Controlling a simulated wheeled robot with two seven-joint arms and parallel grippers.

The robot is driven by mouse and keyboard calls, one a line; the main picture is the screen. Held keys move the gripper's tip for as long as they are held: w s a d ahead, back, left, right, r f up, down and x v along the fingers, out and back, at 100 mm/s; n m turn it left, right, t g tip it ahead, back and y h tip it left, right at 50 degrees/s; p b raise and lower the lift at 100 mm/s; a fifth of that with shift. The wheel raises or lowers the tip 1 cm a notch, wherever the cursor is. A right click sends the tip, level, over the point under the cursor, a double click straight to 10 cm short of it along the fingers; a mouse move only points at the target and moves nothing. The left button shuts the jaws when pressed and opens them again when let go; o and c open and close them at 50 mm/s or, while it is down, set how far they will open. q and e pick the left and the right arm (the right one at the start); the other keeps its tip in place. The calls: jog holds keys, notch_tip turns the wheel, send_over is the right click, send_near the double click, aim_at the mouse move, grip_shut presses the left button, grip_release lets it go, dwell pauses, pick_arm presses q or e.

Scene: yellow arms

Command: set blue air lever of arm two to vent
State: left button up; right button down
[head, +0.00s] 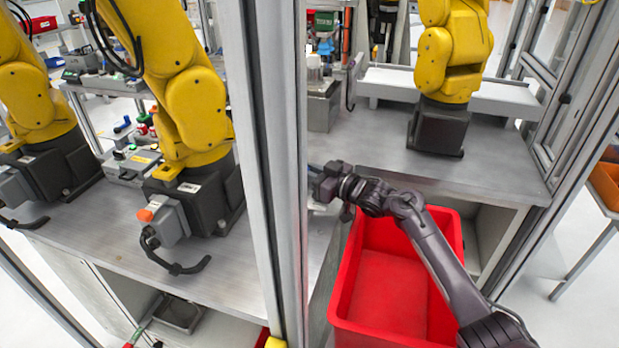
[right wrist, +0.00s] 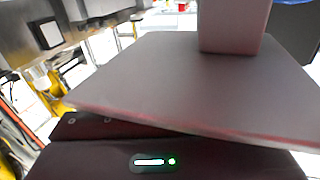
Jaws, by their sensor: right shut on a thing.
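My right gripper (head: 318,184) reaches in from the right, above the red bin, to the upright frame post. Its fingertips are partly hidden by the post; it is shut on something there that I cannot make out. A small blue lever or knob (head: 122,127) stands with green and red ones on the fittings between the two yellow arms at left. I cannot tell whether it is the blue air lever of arm two, nor its setting. In the right wrist view a grey plate with a block on it (right wrist: 190,85) hides the fingertips. My left gripper is not in view.
The metal post (head: 278,120) splits the head view. A red bin (head: 455,232) stands below my right forearm. Two yellow arms (head: 195,105) stand on the left bench, a third (head: 452,50) on the right bench. The right bench top (head: 385,140) is mostly clear.

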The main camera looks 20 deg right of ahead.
dwell(0.3)
jog(key=c, duration=1.4)
grip_release()
jog(key=v, duration=0.7)
jog(key=shift+s+d+b, duration=0.3)
jog(key=shift+b, duration=0.1)
